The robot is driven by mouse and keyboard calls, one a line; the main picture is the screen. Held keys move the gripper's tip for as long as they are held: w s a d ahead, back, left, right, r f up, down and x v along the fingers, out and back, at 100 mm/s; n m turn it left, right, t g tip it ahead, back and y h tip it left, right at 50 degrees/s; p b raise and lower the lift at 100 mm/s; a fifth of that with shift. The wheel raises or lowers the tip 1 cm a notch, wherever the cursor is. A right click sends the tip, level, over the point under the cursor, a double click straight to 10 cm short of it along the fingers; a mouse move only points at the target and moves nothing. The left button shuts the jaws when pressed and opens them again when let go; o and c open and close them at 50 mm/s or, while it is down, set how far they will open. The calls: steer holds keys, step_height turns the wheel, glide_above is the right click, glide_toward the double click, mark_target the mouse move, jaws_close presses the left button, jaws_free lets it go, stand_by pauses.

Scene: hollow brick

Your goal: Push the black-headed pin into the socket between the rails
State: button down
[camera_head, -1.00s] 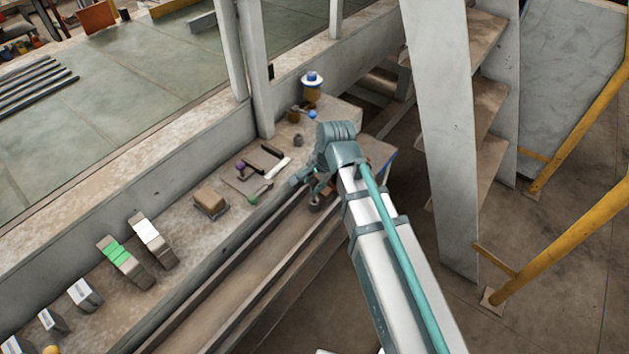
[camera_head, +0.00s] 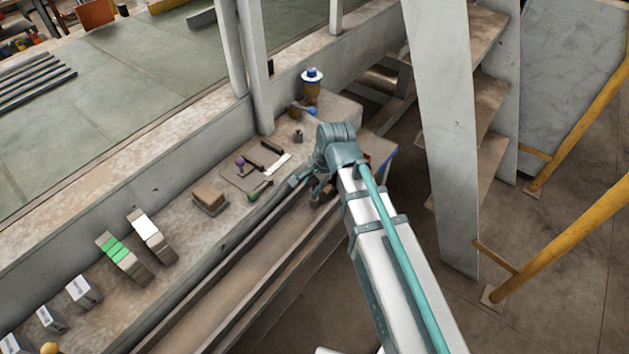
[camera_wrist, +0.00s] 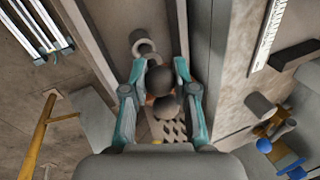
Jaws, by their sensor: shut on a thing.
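My gripper (camera_wrist: 160,66) is shut on the black-headed pin; its dark round head (camera_wrist: 159,79) shows between the two teal fingers in the wrist view. A second dark round shape (camera_wrist: 166,106) lies just behind it, closer to the camera; I cannot tell whether it belongs to the pin. A pale ring with a grey cylinder (camera_wrist: 138,36), possibly the socket, lies beyond the fingertips, apart from the head. The pin's shaft is hidden. In the head view my gripper (camera_head: 311,185) is over the channel at the bench's front edge, and the pin cannot be made out.
Long rails (camera_wrist: 196,35) run beside the fingers. A white post (camera_head: 447,130) stands to the right.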

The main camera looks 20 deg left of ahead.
steer(key=shift+f+b, duration=0.5)
steer(key=shift+f, duration=0.65)
stand_by(0.4)
steer(key=c, duration=0.8)
jaws_free()
steer(key=v, duration=1.2)
